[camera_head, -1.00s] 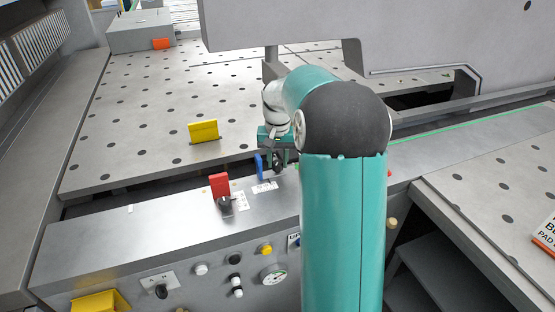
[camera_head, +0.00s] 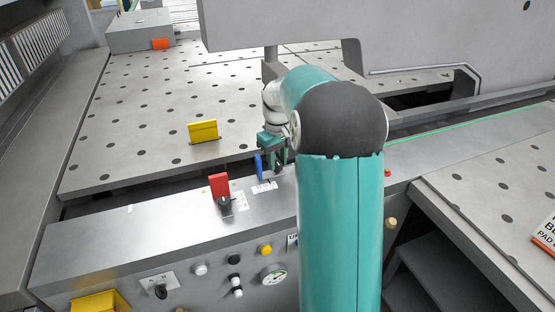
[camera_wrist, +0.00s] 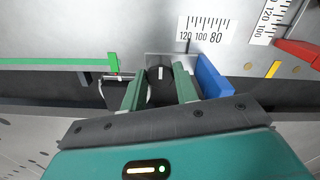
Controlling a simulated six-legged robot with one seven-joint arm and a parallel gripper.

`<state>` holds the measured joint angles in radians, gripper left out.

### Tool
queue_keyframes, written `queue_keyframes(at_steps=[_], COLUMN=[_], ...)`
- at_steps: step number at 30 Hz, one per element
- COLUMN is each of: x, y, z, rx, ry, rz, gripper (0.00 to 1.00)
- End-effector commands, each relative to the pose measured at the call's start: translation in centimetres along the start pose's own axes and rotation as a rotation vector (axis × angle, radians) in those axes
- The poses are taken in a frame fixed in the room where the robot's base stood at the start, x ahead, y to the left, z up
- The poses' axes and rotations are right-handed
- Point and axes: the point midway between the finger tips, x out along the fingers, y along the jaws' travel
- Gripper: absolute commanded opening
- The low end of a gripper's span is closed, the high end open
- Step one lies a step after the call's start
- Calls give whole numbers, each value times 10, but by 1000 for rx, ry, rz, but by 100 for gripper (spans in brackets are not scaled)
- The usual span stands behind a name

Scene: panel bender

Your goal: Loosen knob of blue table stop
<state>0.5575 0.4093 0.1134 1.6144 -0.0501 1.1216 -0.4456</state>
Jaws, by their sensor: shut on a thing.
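The blue table stop (camera_wrist: 212,77) stands at the edge of the steel ledge, at the right of my gripper in the wrist view. In the head view the blue table stop (camera_head: 261,166) shows partly beside my gripper (camera_head: 276,160). Its dark round knob (camera_wrist: 160,74) with a white mark sits on a grey plate. In the wrist view my gripper (camera_wrist: 159,85) has its two green fingers on either side of the knob, shut on it. In the head view my arm hides part of the stop.
A red stop (camera_head: 219,185) with its own black knob stands on the ledge to the left. A yellow stop (camera_head: 203,131) stands on the perforated table. A printed scale (camera_wrist: 205,29) lies near the blue stop. A green strip (camera_wrist: 60,62) runs along the ledge edge.

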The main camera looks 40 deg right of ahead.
Motion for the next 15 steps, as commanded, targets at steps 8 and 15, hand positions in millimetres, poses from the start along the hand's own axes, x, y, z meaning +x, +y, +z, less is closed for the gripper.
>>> queue_keyframes(at_steps=[8,15], x=[-2,-2], y=[0,0], z=[-2,-2], rx=[-12,-12], ry=[6,6], rz=[2,2], gripper=[7,44])
